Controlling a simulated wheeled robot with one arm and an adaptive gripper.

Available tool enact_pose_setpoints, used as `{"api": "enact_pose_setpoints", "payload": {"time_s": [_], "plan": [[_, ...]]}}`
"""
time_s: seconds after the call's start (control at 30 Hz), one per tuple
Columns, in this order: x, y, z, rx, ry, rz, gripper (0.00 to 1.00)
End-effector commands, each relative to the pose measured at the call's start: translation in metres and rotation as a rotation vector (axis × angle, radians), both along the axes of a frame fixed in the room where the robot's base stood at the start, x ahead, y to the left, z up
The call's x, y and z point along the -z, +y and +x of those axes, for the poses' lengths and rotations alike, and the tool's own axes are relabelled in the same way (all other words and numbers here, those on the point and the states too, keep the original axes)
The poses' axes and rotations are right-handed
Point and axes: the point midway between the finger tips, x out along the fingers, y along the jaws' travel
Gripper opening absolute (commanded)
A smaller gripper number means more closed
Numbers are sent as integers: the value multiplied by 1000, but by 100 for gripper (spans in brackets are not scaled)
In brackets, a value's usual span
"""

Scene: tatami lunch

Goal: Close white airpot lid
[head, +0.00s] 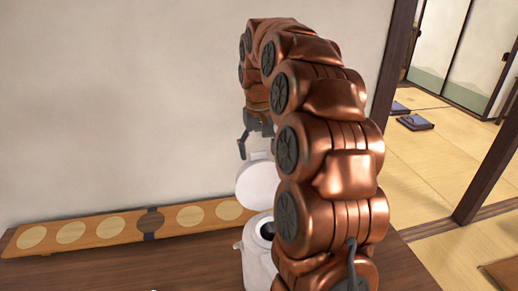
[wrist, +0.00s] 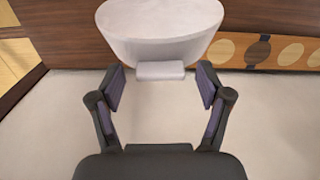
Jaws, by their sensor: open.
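The white airpot (head: 257,262) stands on the brown wooden table, partly hidden behind my arm. Its lid (head: 257,184) is raised steeply above the body, and the dark opening (head: 267,231) shows below it. My gripper (head: 256,143) is just above the raised lid, partly hidden by my arm. In the wrist view my gripper (wrist: 160,73) is open, with its two fingers wide apart. The white lid (wrist: 160,22) fills the top middle there, and its small tab (wrist: 160,71) appears between the fingertips. I see no contact.
A long wooden board (head: 105,229) with a row of round inlays lies on the table (head: 190,262) along the wall, left of the airpot. The plain wall (head: 120,110) is close behind. Tatami floor (head: 430,150) and dark cushions (head: 414,122) lie beyond a wooden post at right.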

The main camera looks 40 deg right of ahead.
Motion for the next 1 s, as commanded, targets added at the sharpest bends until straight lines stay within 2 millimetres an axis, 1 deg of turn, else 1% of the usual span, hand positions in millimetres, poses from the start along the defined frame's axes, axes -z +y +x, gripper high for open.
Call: {"api": "enact_pose_setpoints", "payload": {"time_s": [0.27,1.0], "plan": [[1,0,0,0,0,0,77],[1,0,0,0,1,0,0]]}}
